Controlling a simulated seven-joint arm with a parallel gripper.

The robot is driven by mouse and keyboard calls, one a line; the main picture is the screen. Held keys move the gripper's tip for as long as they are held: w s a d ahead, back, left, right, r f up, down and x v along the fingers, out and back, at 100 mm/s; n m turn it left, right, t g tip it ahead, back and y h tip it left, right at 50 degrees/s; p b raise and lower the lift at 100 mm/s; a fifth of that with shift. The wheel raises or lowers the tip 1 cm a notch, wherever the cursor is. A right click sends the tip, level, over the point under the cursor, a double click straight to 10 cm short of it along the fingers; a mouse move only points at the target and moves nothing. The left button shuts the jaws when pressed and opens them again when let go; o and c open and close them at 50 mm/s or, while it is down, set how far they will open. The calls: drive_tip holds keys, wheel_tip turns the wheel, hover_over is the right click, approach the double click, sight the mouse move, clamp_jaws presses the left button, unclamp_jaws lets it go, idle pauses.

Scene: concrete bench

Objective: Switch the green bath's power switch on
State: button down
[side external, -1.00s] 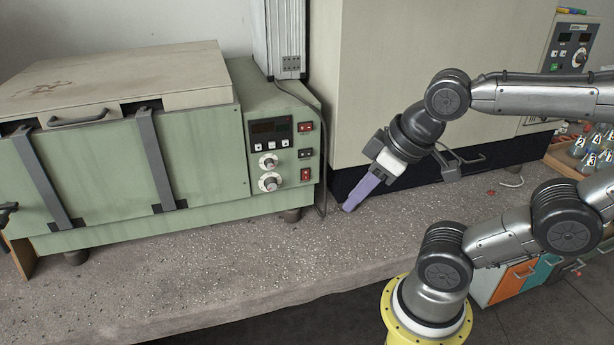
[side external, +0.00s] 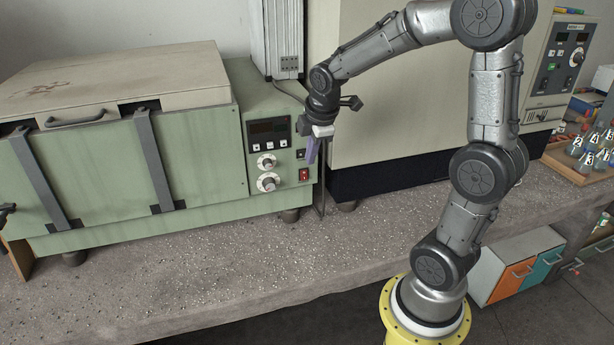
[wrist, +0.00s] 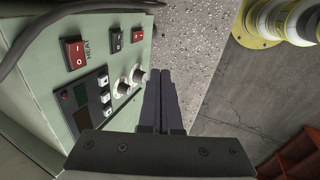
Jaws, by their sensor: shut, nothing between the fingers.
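The green bath (side external: 200,150) stands on the left of the bench, its control panel at its right end. In the side view a red switch (side external: 304,174) and the edge of a black switch (side external: 301,154) show; my gripper hides the area above. No power label is readable, and I cannot tell the switch positions. My gripper (side external: 311,162) is shut and empty, fingers pointing down beside the switches; contact is unclear. Its purple fingers also show in the wrist view (wrist: 161,75).
Two knobs (side external: 267,172) and a display sit left of the switches. A cable hangs at the bath's right end. A large beige cabinet (side external: 400,110) stands right of the bath. Flasks in a tray (side external: 585,155) are far right. The bench front (side external: 200,260) is clear.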

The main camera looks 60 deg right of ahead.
sight(304, 175)
drive_tip(key=shift+s+d+f+m+g, duration=0.15)
drive_tip(key=shift+s+d+f, duration=0.05)
drive_tip(key=shift+d+f, duration=0.2)
drive_tip(key=shift+s+d+f+m+g, duration=0.15)
drive_tip(key=shift+d+f, duration=0.15)
drive_tip(key=shift+f, duration=0.15)
drive_tip(key=shift+f, duration=0.1)
drive_tip(key=w+d+f, duration=0.5)
drive_tip(key=f, duration=0.4)
drive_tip(key=shift+f, duration=0.35)
drive_tip(key=shift+w+d, duration=0.1)
